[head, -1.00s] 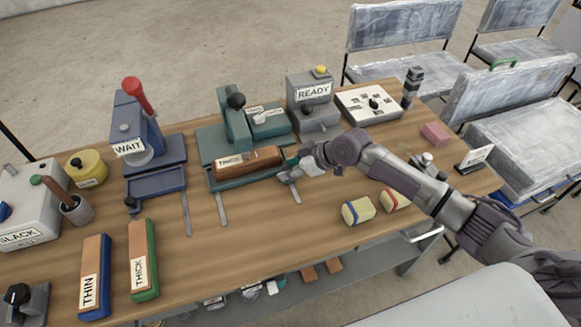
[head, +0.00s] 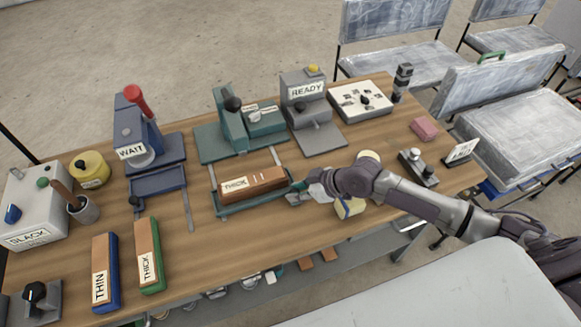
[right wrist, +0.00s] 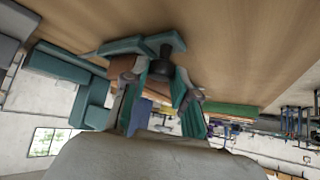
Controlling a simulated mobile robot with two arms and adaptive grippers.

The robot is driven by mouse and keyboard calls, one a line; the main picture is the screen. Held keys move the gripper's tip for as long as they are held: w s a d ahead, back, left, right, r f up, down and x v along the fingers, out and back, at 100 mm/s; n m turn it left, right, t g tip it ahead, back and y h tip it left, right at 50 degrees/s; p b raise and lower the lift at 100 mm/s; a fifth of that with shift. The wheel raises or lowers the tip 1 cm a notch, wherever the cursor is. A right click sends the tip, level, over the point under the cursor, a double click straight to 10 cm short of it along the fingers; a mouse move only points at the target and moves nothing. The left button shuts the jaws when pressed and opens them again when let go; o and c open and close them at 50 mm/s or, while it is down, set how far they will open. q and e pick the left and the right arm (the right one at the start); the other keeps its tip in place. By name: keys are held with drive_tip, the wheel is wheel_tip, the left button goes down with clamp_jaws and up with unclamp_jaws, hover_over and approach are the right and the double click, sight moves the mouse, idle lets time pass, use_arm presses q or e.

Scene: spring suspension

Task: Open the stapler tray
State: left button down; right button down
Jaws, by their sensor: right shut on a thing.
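The teal stapler (head: 240,130) stands at the back middle of the table in the head view. Its teal tray (head: 232,209) is slid out toward the table's front, with a gap and rails showing behind it. A brown block labelled THICK (head: 262,183) lies in the tray. My right gripper (head: 298,194) is at the tray's right end, shut on its dark knob. In the right wrist view the knob (right wrist: 165,51) sits between the fingertips (right wrist: 166,73), beside the teal tray (right wrist: 118,47). My left gripper is not in view.
A blue press labelled WAIT (head: 150,143) stands left, a grey machine labelled READY (head: 308,98) right. Two more labelled blocks (head: 104,270) (head: 150,253) lie at front left. A yellowish block (head: 350,208) is partly hidden by my right arm.

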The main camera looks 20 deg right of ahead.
drive_tip(key=shift+s, duration=0.25)
drive_tip(key=c, duration=0.9)
unclamp_jaws()
drive_tip(key=shift+c, duration=0.2)
drive_tip(key=v, duration=1.2)
